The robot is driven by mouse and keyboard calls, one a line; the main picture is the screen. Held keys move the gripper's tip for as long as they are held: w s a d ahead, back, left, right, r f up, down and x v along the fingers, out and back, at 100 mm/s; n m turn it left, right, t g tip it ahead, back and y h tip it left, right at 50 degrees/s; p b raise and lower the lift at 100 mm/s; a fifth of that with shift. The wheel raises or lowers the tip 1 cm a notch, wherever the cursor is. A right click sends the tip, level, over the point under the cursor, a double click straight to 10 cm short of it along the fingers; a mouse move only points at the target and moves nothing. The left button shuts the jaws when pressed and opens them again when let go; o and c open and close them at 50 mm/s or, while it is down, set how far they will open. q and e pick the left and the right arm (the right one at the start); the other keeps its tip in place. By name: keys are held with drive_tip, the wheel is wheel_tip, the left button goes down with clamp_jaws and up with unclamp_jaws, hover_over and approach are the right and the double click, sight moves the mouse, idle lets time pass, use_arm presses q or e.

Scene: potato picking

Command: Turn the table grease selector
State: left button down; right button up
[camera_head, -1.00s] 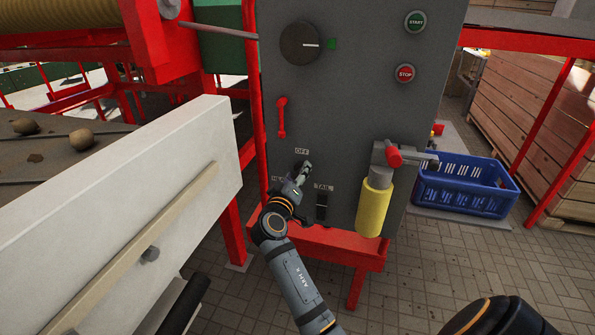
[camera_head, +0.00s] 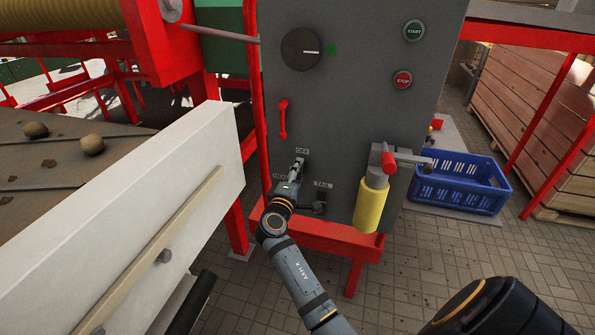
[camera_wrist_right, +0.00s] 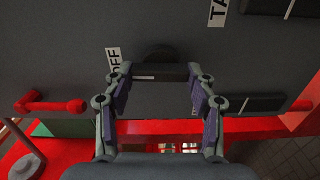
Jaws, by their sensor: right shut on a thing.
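The grey control panel (camera_head: 345,110) fills the middle of the head view. My right gripper (camera_head: 297,166) is at its lower left, just below the OFF label (camera_head: 302,150), and hides most of the selector there. In the right wrist view, this selector (camera_wrist_right: 160,72) is a black bar with a white line on a round base. My right gripper (camera_wrist_right: 160,80) has one finger at each end of the bar and is shut on it. The OFF label (camera_wrist_right: 113,62) is left of the bar. My left gripper is not in view.
A second black selector (camera_wrist_right: 250,103) sits close by, near the TAIL label (camera_head: 323,185). A red handle (camera_head: 282,118) is above left. A yellow cylinder (camera_head: 371,205) stands out to the right. A white board (camera_head: 150,190) is left of my arm.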

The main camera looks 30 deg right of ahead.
drive_tip(key=shift+n, duration=0.3)
drive_tip(key=o, duration=1.2)
drive_tip(key=shift+c, duration=0.2)
